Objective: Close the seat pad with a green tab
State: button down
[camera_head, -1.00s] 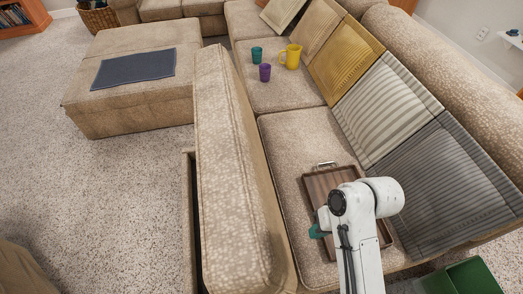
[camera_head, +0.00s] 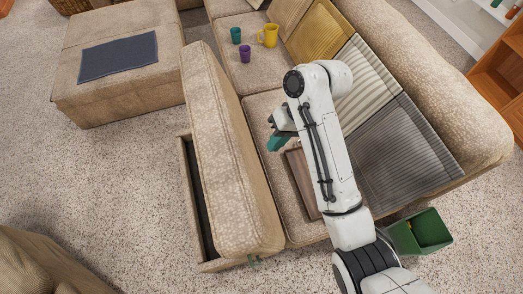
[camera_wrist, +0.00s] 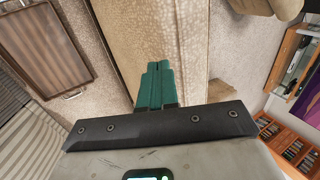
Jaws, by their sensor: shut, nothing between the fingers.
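The beige seat pad (camera_head: 230,150) stands raised on its edge, leaning slightly, at the left of the couch in the head view. Its green tab (camera_head: 254,262) shows at the pad's near lower end. An open, dark storage box (camera_head: 197,185) shows along the pad's left side. My gripper (camera_head: 278,143) is to the right of the raised pad, above the couch seat. In the wrist view its teal fingers (camera_wrist: 158,82) are together and empty, in front of beige upholstery (camera_wrist: 135,40). I cannot tell whether they touch it.
A wooden tray (camera_head: 303,182) lies on the couch seat, partly behind my arm. Cups and a yellow mug (camera_head: 268,36) stand on the far seat. A green bin (camera_head: 424,232) is at the right. An ottoman (camera_head: 120,60) stands left.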

jog(key=b, duration=0.1)
send_near(244, 175)
notch_tip(244, 175, down, 3)
jog(key=shift+s+a+f+p, duration=0.15)
jog(key=shift+a+f+p, duration=0.05)
jog(key=shift+a+f, duration=0.5)
jog(key=shift+s+a+f+p, duration=0.2)
jog(key=shift+a+f, duration=0.4)
jog(key=shift+f, duration=0.1)
jog(key=shift+a, duration=0.1)
